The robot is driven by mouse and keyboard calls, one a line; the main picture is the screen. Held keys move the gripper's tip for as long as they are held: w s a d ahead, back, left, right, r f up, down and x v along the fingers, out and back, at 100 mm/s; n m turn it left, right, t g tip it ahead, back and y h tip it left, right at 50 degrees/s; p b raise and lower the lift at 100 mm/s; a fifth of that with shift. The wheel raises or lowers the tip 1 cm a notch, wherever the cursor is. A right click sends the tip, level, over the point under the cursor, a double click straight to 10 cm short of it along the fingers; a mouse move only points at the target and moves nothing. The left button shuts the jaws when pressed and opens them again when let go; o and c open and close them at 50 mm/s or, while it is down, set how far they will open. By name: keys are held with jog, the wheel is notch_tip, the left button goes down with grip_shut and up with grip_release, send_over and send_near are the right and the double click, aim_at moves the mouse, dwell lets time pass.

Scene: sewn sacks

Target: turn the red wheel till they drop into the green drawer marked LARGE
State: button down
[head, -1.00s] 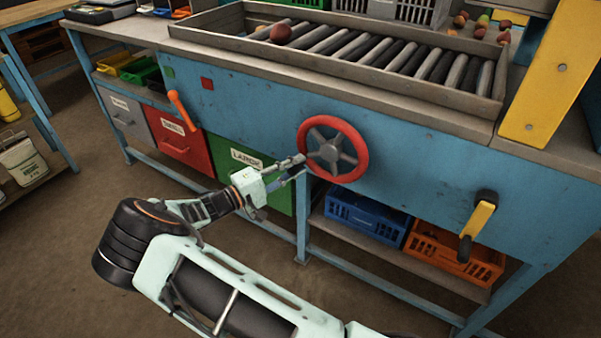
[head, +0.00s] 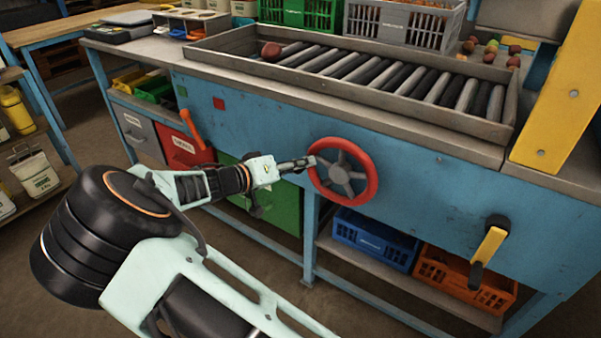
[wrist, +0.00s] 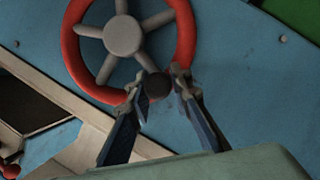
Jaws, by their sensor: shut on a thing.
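The red wheel (head: 371,190), with grey spokes, is on the front of the blue bench. My gripper (head: 308,163) is at the left side of its rim. In the wrist view, my gripper's fingers (wrist: 157,98) close around a dark round knob (wrist: 157,85) at the rim of the wheel (wrist: 72,50). The green drawer (head: 287,207) is under the bench, left of the wheel, partly hidden by my arm; its label is covered. A reddish-brown ball (head: 270,52) lies near the left end of the roller tray (head: 400,107).
A red drawer (head: 180,148) and a grey drawer (head: 138,132) are further left. An orange lever (head: 193,130) is above them. A yellow-handled crank (head: 487,245) is at the right. Blue (head: 370,240) and orange (head: 460,280) crates sit on the lower shelf. Several balls (head: 495,50) lie behind the tray.

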jog(key=shift+s+d+r+m+y+b, duration=0.2)
jog(key=shift+r+m+y+b, duration=0.25)
jog(key=shift+r+m, duration=0.25)
jog(key=c, duration=1.7)
grip_release()
jog(key=shift+c, duration=0.2)
jog(key=v, duration=1.2)
jog(key=shift+d, duration=0.1)
